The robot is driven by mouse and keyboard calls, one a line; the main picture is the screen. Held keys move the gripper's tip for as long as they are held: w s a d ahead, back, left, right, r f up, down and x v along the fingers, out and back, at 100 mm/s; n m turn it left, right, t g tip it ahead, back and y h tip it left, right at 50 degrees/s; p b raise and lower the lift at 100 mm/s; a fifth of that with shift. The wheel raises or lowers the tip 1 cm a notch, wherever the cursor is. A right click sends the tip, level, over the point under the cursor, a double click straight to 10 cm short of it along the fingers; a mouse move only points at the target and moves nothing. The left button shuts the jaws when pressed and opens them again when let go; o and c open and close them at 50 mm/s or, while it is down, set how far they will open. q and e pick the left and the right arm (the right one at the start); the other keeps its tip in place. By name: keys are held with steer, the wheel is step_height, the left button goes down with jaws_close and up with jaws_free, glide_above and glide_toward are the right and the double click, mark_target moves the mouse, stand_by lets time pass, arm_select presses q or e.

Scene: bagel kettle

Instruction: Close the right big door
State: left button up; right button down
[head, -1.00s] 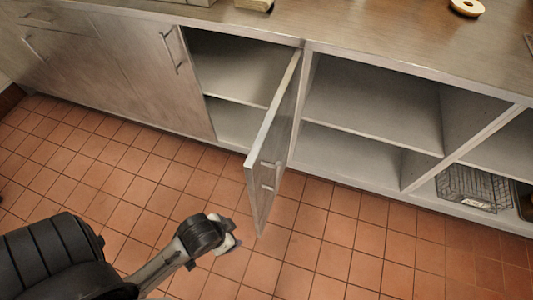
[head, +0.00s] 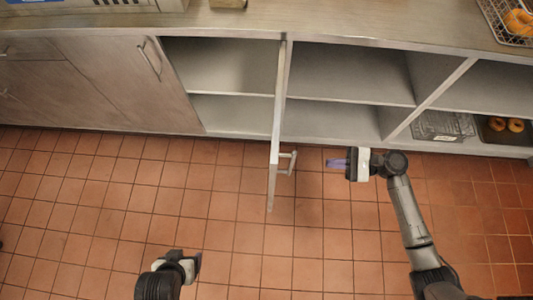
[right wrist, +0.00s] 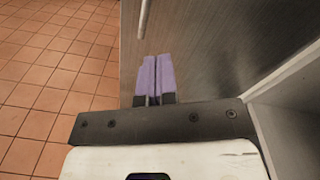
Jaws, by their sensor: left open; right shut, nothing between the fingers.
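The right big door (head: 272,160) stands open, swung out from the cabinet front and seen nearly edge-on in the head view. Its bar handle (head: 288,162) is on the door's right face near the outer end. My right gripper (head: 336,163) is shut and empty, to the right of the handle and apart from it, pointing left at the door. In the right wrist view the purple fingertips (right wrist: 155,80) are together in front of the door's grey face (right wrist: 190,40). My left gripper (head: 192,265) is open, low in the head view, left of the door and away from it.
The left door (head: 110,80) is closed. Open shelves (head: 345,85) lie right of the open door, with a wire basket (head: 440,125) and a tray of bagels (head: 505,130) farther right. The counter (head: 350,25) runs above.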

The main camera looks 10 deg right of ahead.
steer(key=w+a+m+b, duration=0.4)
steer(key=a+m+b, duration=0.1)
steer(key=a, duration=0.8)
steer(key=shift+r+t, duration=0.3)
steer(key=shift+r, duration=0.15)
steer(key=shift+w, duration=0.1)
